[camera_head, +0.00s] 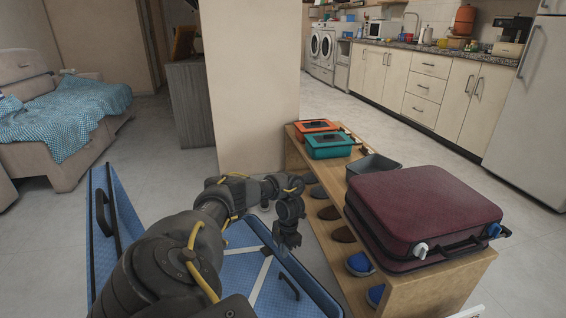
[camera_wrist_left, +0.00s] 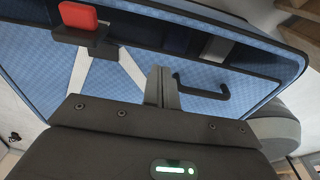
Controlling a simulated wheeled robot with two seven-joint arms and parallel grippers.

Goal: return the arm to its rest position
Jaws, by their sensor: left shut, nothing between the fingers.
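My left arm comes in from the lower left in the head view. Its left gripper (camera_head: 287,242) points down over an open blue suitcase (camera_head: 265,290), with the fingers together and nothing between them. The closed fingers (camera_wrist_left: 161,88) also show in the left wrist view, in front of the blue lining (camera_wrist_left: 250,92) with its pale crossed straps and a dark handle. My forearm hides much of the suitcase. My right gripper is not in view.
A low wooden bench (camera_head: 420,296) stands right of the arm, bearing a closed maroon suitcase (camera_head: 425,205), a grey tray (camera_head: 374,162), a teal box (camera_head: 330,146) and an orange box (camera_head: 316,126). Shoes sit below. A beige pillar (camera_head: 252,80) rises behind the gripper.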

